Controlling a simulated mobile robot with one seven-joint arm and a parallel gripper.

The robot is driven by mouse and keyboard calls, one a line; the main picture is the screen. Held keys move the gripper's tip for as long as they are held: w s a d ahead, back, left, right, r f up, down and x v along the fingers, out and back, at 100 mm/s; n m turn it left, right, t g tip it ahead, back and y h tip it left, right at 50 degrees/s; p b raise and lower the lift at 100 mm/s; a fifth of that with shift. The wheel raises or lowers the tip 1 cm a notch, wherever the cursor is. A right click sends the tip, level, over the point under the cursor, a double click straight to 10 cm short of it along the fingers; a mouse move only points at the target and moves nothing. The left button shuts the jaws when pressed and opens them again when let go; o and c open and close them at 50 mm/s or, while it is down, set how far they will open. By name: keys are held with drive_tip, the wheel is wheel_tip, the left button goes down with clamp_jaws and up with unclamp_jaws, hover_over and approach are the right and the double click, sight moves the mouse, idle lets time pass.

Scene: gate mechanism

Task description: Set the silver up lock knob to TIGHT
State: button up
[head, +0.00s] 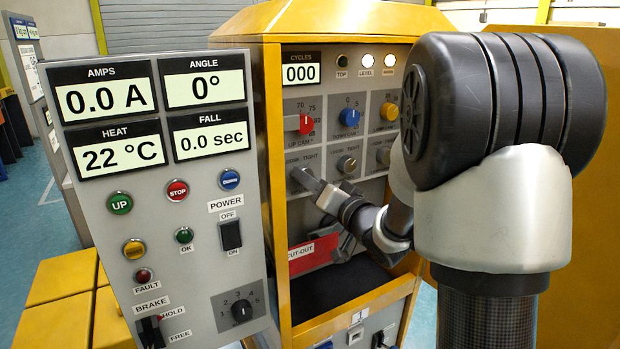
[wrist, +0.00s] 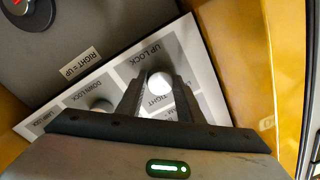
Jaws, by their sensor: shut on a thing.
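The silver up lock knob (wrist: 159,80) shows as a bright round end between the two fingers of my gripper (wrist: 160,90) in the wrist view, beside the UP LOCK label. My gripper is shut on it. In the head view my gripper (head: 305,179) reaches the panel from the right at the left knob under a LOOSE TIGHT label (head: 301,160). The fingers cover most of the knob there, so I cannot tell which way it points. In the wrist view part of the word TIGHT shows beside the right finger.
A second silver knob (head: 346,164) sits just right of my gripper, also shown as the down lock knob (wrist: 102,104) in the wrist view. Red (head: 305,124) and blue (head: 350,117) knobs are above. Yellow cabinet walls flank the panel.

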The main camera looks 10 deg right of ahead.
drive_tip(key=m+p, duration=0.3)
drive_tip(key=m, duration=0.3)
drive_tip(key=m+p, duration=0.3)
drive_tip(key=m, duration=0.4)
drive_tip(key=shift+s+a+r+t+h, duration=0.1)
drive_tip(key=shift+a+r+t+h, duration=0.05)
drive_tip(key=shift+t+h, duration=0.2)
drive_tip(key=shift+m, duration=0.3)
drive_tip(key=o, duration=1.1)
drive_tip(key=shift+c, duration=0.2)
